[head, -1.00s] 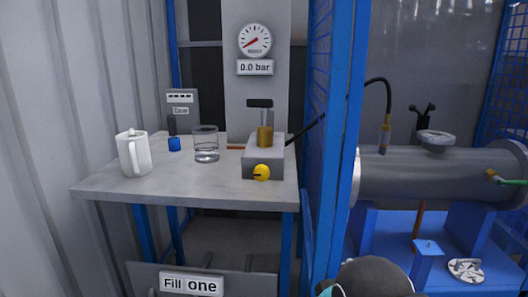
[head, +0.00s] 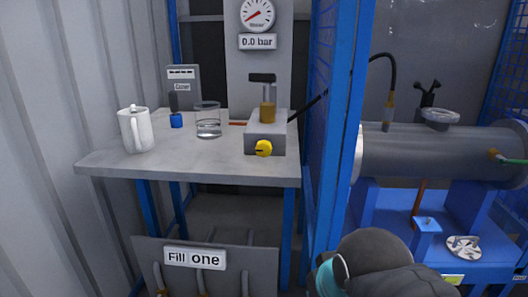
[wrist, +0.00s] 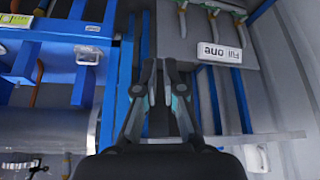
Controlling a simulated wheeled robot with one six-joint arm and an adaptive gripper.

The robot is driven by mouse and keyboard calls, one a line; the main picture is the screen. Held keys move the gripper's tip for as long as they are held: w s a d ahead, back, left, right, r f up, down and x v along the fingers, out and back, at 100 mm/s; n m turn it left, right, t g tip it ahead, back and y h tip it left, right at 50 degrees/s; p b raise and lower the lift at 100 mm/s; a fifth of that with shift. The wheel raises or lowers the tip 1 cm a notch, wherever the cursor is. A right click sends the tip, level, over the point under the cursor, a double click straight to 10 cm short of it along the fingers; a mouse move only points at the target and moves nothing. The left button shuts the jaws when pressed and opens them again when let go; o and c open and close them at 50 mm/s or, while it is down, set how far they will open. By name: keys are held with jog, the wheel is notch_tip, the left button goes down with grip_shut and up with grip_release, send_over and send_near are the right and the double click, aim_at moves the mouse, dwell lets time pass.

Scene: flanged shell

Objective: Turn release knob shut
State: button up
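The release knob looks to be the small yellow knob (head: 263,148) on the front face of the grey pump block (head: 265,127), which stands at the right end of the bench. The knob has a dark mark on its face. In the wrist view my gripper (wrist: 160,64) points over the floor and blue frames, with its two fingers drawn close together. A narrow gap shows between them, with nothing held. The knob is not visible in the wrist view. In the head view my dark arm shows at the bottom right, away from the knob, and my fingers are out of view.
The grey bench (head: 115,161) carries a white jug (head: 136,129), a glass (head: 208,121) and a blue cap (head: 176,120). A gauge (head: 257,14) reads 0.0 bar. A blue post (head: 336,150) and mesh separate the bench from the steel shell (head: 430,152). A "Fill one" panel (head: 150,250) stands below.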

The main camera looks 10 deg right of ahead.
jog(key=o, duration=0.4)
jog(key=shift+a, duration=0.3)
jog(key=o, duration=0.5)
jog(key=shift+n+g+y, duration=0.5)
jog(key=shift+n+g, duration=0.1)
jog(key=shift+n, duration=0.3)
jog(key=a, duration=0.1)
jog(key=a+f, duration=0.2)
jog(key=shift+w+a+f, duration=0.1)
jog(key=shift+w+a, duration=0.25)
jog(key=shift+o, duration=0.2)
jog(key=w+a+n+t+y, duration=0.1)
jog(key=w+a+y, duration=0.1)
jog(key=w+a, duration=0.3)
jog(key=w+a+n+t+y, duration=0.1)
jog(key=w+a+y, duration=0.1)
jog(key=a, duration=0.5)
jog(key=w+a+r+t, duration=0.2)
jog(key=w+a, duration=0.2)
jog(key=m+t+h, duration=0.4)
jog(key=t+h, duration=0.5)
jog(key=h, duration=0.1)
send_near(263, 151)
jog(key=x, duration=0.8)
jog(key=shift+w+d, duration=0.15)
jog(key=shift+w, duration=0.2)
